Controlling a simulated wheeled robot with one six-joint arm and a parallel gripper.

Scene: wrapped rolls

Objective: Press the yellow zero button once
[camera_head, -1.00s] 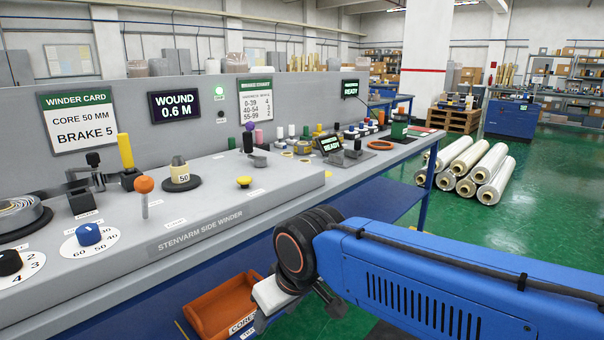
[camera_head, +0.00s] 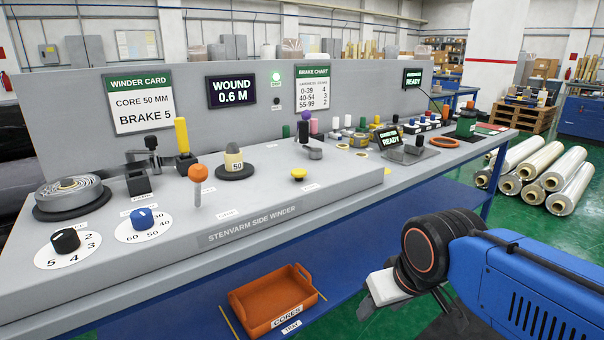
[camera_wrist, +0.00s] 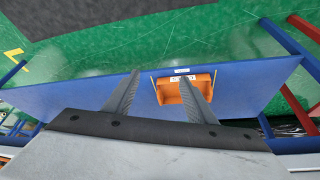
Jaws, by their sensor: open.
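The yellow button (camera_head: 298,174), a small mushroom-shaped knob, stands on the grey winder top near its right part, with a small label beside it. The wound display (camera_head: 231,91) behind reads 0.6 M. My gripper shows at the lower right in the head view, low in front of the bench and well apart from the button. In the wrist view my gripper (camera_wrist: 160,85) is open and empty, its two fingers spread above the blue lower shelf (camera_wrist: 75,96). The button is not in the wrist view.
An orange cores tray (camera_head: 246,319) sits on the lower shelf; it also shows in the wrist view (camera_wrist: 170,100). An orange-topped lever (camera_head: 198,174), blue dial knob (camera_head: 142,217) and black brake knob (camera_head: 66,240) stand left of the button. Wrapped rolls (camera_head: 540,165) lie on the floor at right.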

